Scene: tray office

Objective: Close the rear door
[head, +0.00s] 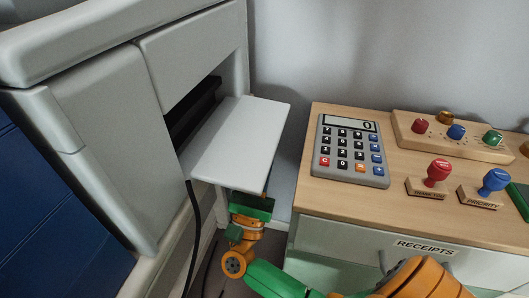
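The rear door (236,146) is a pale grey flap on the side of a large grey office machine (105,140). It stands open, sticking out to the right below a dark slot (194,112). My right gripper (263,194), dark green on an orange wrist, is just under the door's near outer corner. Its fingertips are mostly hidden by the door, so I cannot tell whether they touch it or are open or shut. My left gripper is not in view.
A wooden-topped cabinet (310,190) labelled RECEIPTS stands right of the door across a narrow gap. It holds a calculator (350,150), a red stamp (437,172), a blue stamp (493,181) and a stamp rack (455,143). A black cable (193,232) hangs below the machine.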

